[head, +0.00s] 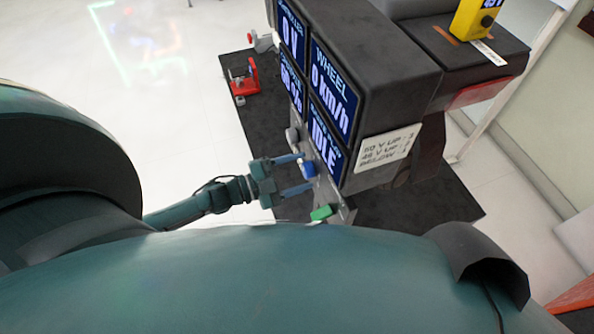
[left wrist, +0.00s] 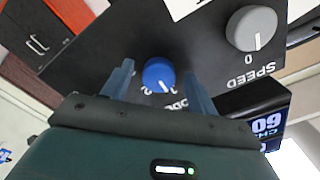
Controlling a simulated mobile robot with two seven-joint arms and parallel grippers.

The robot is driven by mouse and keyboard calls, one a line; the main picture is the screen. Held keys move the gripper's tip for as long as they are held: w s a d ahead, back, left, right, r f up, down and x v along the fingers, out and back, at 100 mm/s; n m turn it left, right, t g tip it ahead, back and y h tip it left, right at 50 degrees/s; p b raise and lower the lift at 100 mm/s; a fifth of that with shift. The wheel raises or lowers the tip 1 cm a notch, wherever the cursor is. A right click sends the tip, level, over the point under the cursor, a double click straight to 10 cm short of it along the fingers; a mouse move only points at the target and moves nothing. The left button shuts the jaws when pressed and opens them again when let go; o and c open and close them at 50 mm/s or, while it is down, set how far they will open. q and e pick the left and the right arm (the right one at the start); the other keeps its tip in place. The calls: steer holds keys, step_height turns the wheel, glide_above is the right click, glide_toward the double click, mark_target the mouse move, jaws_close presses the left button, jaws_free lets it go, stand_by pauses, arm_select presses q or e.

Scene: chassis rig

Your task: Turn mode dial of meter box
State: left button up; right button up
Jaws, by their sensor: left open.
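The meter box (head: 395,70) carries blue screens reading WHEEL 0 km/h and IDLE. Its blue mode dial (head: 308,170) sits on a panel low on the box's left side. In the left wrist view the dial (left wrist: 159,75) has a white pointer line, with partly covered MODE lettering and numerals beside it. My left gripper (head: 304,172) is open, with one finger on each side of the dial. In the left wrist view the fingers (left wrist: 159,69) flank the dial with visible gaps; depth to the dial is hard to tell. My right gripper is not in view.
A grey SPEED dial (left wrist: 252,27) sits beside the mode dial, pointing near 0. A green part (head: 321,213) is at the panel's near end. A red stand (head: 245,78) is on the dark mat (head: 440,195). A yellow meter (head: 477,18) stands behind. Pale floor is clear at left.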

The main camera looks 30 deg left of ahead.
arm_select(q)
steer(key=b+v, duration=0.1)
steer(key=v, duration=1.2)
